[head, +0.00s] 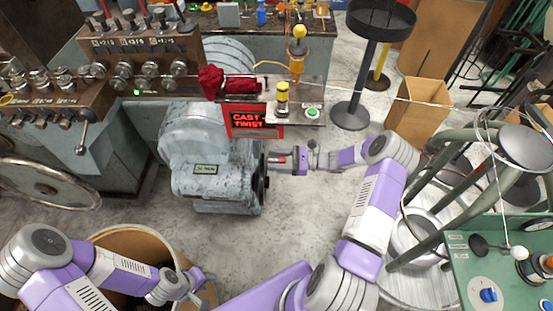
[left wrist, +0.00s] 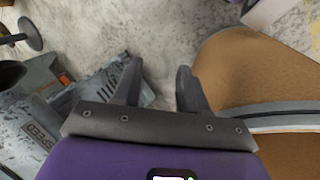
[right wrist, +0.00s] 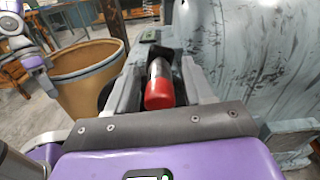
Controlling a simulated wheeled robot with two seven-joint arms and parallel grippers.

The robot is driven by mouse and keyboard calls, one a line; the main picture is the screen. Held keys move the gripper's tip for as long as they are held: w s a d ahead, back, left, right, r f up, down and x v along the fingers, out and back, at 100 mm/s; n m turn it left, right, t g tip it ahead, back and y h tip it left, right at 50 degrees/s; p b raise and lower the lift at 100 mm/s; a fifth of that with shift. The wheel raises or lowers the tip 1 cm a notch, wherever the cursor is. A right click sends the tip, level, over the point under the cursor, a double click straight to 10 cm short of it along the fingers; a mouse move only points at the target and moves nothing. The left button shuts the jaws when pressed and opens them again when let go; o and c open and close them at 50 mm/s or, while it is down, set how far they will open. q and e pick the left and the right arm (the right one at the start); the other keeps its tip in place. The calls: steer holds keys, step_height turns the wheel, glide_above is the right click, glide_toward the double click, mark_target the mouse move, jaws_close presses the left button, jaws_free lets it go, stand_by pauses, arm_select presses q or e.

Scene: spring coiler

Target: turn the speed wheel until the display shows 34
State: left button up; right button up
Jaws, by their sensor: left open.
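The grey motor housing (head: 205,150) stands mid-picture in the head view. A dark wheel (head: 262,183) sits on its right side, partly hidden behind the housing. A handle with a red end (head: 275,159) sticks out near it. My right gripper (head: 284,160) is at this handle. In the right wrist view the red-ended handle (right wrist: 159,92) lies between the fingers of my right gripper (right wrist: 162,75), which look open with narrow gaps beside it. My left gripper (head: 191,284) is open and empty above a bin. A small panel (head: 206,169) on the housing is too small to read.
A red sign (head: 248,121) reads CAST TWIST above the motor. A brown round bin (head: 125,235) stands at lower left. A lever bench (head: 130,50) is at upper left. A green table (head: 500,262) is at lower right. Bare floor lies in front of the motor.

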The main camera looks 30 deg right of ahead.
steer(key=v, duration=0.7)
steer(key=shift+d+p, duration=0.3)
steer(key=shift+s, duration=0.15)
